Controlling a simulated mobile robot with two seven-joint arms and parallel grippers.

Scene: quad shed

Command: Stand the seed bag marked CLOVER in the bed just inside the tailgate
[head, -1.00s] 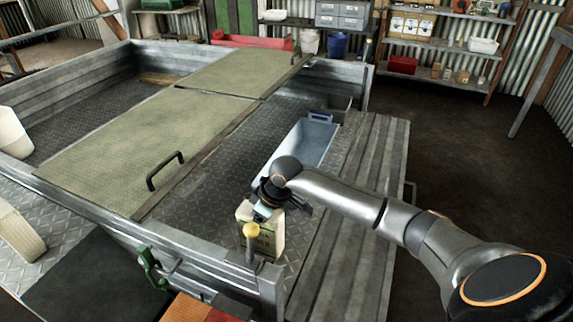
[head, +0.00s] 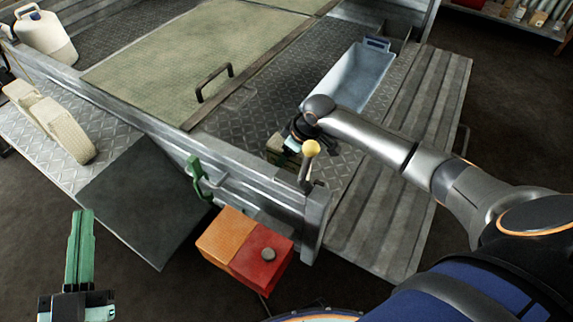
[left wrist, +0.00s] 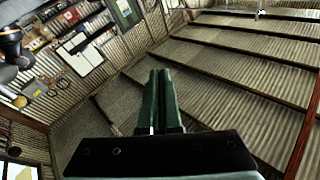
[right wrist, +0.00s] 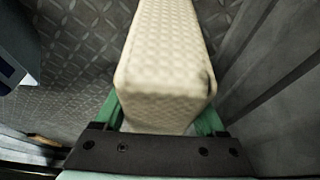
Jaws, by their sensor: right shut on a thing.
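My right gripper (head: 303,136) is shut on a cream and green bag (head: 282,150) in the near corner of the metal bed (head: 245,115). In the right wrist view, the bag's pale quilted surface (right wrist: 165,65) fills the space between the green fingers. The bag's marking cannot be read now, and the gripper and a yellow-knobbed lever hide much of it. I cannot tell whether its base touches the bed floor. A slatted panel (head: 400,160) lies folded out on the right. My left gripper (head: 80,245) is empty and shut, outside the bed at lower left.
The yellow-knobbed lever (head: 311,149) stands close in front of the bag. A blue-grey trough (head: 357,80) lies behind it in the bed. A green latch (head: 198,175) is on the near wall, above an orange and red box (head: 245,247). A green-topped cover (head: 180,62) spans the bed's middle.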

